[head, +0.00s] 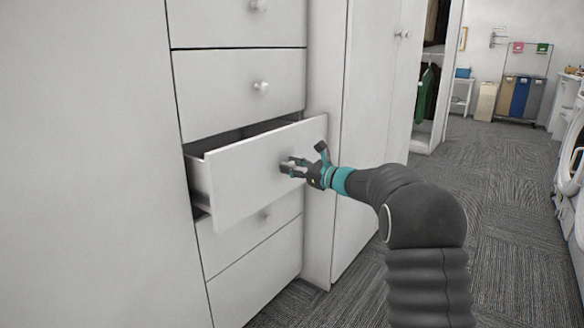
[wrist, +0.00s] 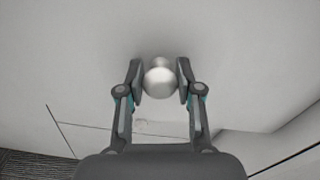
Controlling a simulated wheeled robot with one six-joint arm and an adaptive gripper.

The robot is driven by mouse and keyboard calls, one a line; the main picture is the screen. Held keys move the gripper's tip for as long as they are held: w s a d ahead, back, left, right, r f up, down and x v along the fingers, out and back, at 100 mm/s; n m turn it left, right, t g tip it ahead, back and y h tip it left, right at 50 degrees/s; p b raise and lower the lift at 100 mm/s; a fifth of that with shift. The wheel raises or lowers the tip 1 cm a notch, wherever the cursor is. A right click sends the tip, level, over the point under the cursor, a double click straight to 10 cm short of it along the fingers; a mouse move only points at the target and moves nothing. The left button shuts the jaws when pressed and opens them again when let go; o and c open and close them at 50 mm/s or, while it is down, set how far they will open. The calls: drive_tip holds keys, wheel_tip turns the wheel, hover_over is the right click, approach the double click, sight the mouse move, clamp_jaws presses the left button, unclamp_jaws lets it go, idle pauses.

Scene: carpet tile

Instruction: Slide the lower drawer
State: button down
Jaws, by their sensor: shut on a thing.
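A white drawer (head: 245,175) stands pulled partway out of a tall white chest, with a dark gap showing above its front. Its front is plain with one round silver knob. My gripper (head: 287,166) reaches in from the right to the middle of this drawer front. In the wrist view my gripper (wrist: 160,80) is shut on the round knob (wrist: 160,84), with one finger on each side of it. The knob is mostly hidden by the fingers in the head view.
Closed drawers with knobs (head: 261,87) lie above the open one, and more closed fronts (head: 262,275) lie below. A tall white wardrobe (head: 372,110) stands just right of the chest. Carpeted floor (head: 515,215) is clear at the right, beside white machines (head: 573,165).

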drive_tip(key=c, duration=0.7)
unclamp_jaws()
drive_tip(key=shift+c, duration=0.2)
drive_tip(key=shift+d, duration=0.1)
drive_tip(key=v, duration=1.2)
